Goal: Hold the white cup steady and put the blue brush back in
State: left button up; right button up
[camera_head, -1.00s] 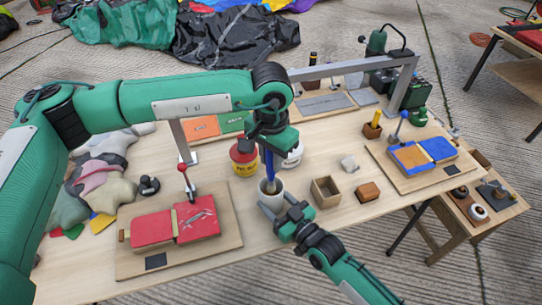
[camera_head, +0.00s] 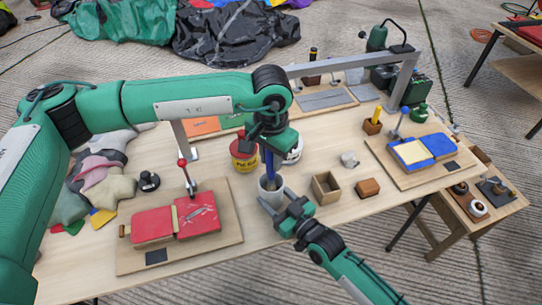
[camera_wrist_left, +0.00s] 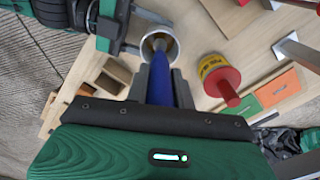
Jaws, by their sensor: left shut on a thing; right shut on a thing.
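The white cup (camera_head: 271,193) stands on the table near its front middle. My right gripper (camera_head: 286,208) is shut on the cup's side from the lower right. My left gripper (camera_head: 268,150) is above the cup, shut on the blue brush (camera_head: 269,165), which points down toward the cup. In the left wrist view the blue brush (camera_wrist_left: 160,82) runs from between my left fingers to the white cup (camera_wrist_left: 159,45), and its lower end lies within the cup's opening. How deep it reaches I cannot tell.
A yellow-and-red tin (camera_head: 244,156) and a white container (camera_head: 292,150) stand just behind the cup. An open wooden box (camera_head: 326,188) and a small wooden block (camera_head: 367,188) are to the right. A board with red pads (camera_head: 175,222) lies to the left.

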pick_arm(q)
jog(key=shift+f, duration=0.15)
jog(key=shift+f, duration=0.4)
jog(key=shift+f, duration=0.2)
jog(key=o, duration=1)
jog(key=shift+o, duration=0.2)
jog(key=shift+r, duration=0.1)
notch_tip(320, 180, up, 12)
jog(key=shift+f, duration=0.1)
